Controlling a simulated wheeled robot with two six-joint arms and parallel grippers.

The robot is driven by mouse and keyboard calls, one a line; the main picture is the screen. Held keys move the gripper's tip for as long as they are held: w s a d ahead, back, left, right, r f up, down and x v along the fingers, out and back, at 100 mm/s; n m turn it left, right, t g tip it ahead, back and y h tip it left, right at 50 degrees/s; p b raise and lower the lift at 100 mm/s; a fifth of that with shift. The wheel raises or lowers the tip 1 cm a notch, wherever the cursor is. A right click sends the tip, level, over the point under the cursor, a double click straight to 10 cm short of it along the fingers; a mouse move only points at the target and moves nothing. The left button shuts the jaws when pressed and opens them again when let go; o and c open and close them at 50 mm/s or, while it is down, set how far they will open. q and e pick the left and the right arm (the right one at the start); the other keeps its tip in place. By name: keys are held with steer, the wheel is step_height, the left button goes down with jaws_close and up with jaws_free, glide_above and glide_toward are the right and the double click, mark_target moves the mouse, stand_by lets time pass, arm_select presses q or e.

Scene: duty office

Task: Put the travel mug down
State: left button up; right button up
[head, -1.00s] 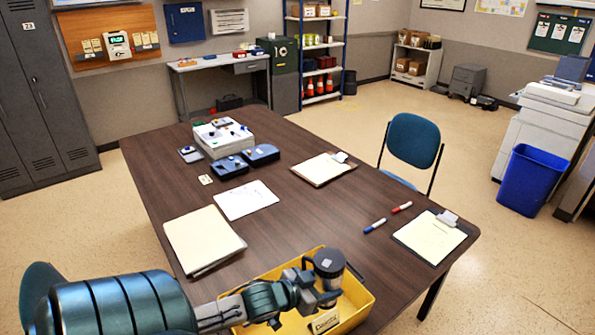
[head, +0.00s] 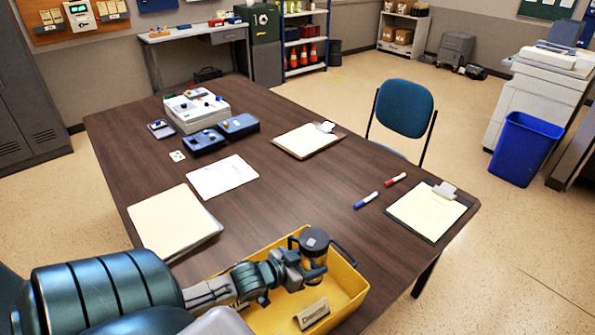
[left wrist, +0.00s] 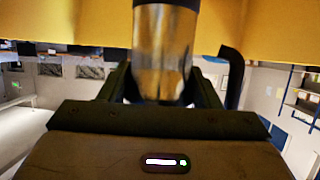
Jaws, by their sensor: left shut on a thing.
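The travel mug (head: 314,250) has a dark lid and a shiny metal-and-amber body. It is upright, over the yellow bin (head: 352,290) at the table's near edge. My left gripper (head: 304,268) is shut on the travel mug. In the left wrist view the mug (left wrist: 163,45) stands between the fingers, with the yellow wall of the bin (left wrist: 60,20) behind it. I cannot tell whether the mug's base touches the bin floor. My right gripper is not in view.
A small name sign (head: 312,314) is in the bin's near part. Folders (head: 172,222) lie left of the bin. Markers (head: 367,199) and a clipboard (head: 430,212) lie to the right. The brown table top (head: 300,195) is clear between them.

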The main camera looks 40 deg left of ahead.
arm_select(q)
steer(key=shift+d+f, duration=0.1)
steer(key=shift+f, duration=0.7)
steer(key=shift+d+f+b, duration=0.1)
steer(key=shift+f+b, duration=0.25)
steer(key=shift+f, duration=0.4)
step_height(320, 180, down, 3)
steer(key=shift+f+b, duration=0.15)
steer(key=shift+b, duration=0.4)
steer(key=o, duration=0.7)
steer(key=shift+f, duration=0.2)
steer(key=o, duration=0.4)
steer(key=shift+s, duration=0.1)
steer(key=shift+o, duration=0.2)
steer(key=shift+r, duration=0.1)
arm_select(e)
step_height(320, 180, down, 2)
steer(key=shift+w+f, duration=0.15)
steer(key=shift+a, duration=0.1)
